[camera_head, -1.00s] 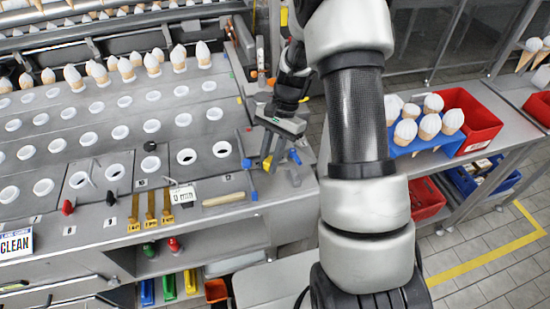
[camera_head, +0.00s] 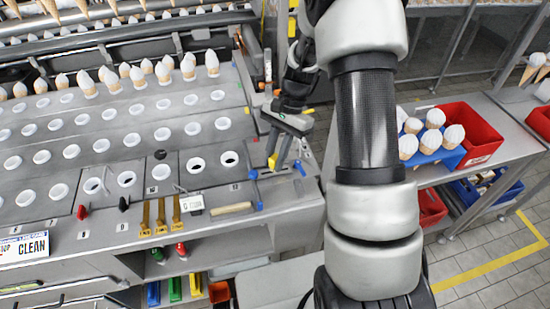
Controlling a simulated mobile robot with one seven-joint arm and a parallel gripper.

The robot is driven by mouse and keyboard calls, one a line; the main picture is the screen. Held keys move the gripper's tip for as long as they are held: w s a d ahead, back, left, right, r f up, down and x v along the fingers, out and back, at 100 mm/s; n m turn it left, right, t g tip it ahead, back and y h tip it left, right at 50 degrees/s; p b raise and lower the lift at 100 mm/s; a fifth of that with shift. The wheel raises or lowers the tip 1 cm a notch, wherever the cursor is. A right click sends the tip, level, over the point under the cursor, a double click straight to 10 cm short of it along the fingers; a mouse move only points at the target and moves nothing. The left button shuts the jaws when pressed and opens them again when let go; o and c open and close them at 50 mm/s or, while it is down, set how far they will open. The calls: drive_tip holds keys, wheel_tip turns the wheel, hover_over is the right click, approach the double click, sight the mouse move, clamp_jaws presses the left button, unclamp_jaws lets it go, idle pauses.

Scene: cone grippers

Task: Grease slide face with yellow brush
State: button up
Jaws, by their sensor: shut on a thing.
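My gripper (camera_head: 279,150) points down over the right end of the grey machine. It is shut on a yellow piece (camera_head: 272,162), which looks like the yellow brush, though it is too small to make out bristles. A blue piece (camera_head: 299,167) lies just right of the gripper, on or near the machine's right end. The slide face cannot be told apart with certainty; a narrow rail with blue ends (camera_head: 256,190) runs just left of the held piece. I cannot tell whether the yellow piece touches anything. My arm hides part of the area to the right.
The machine deck (camera_head: 105,115) has rows of white-rimmed holes, with cones behind. Several yellow tools (camera_head: 160,215) and a wooden-handled tool (camera_head: 232,208) lie at its front edge. On the right bench are a blue cone holder (camera_head: 440,157) and a red bin (camera_head: 470,135).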

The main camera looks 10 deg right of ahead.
drive_tip(key=shift+r+p, duration=0.65)
drive_tip(key=shift+r, duration=0.8)
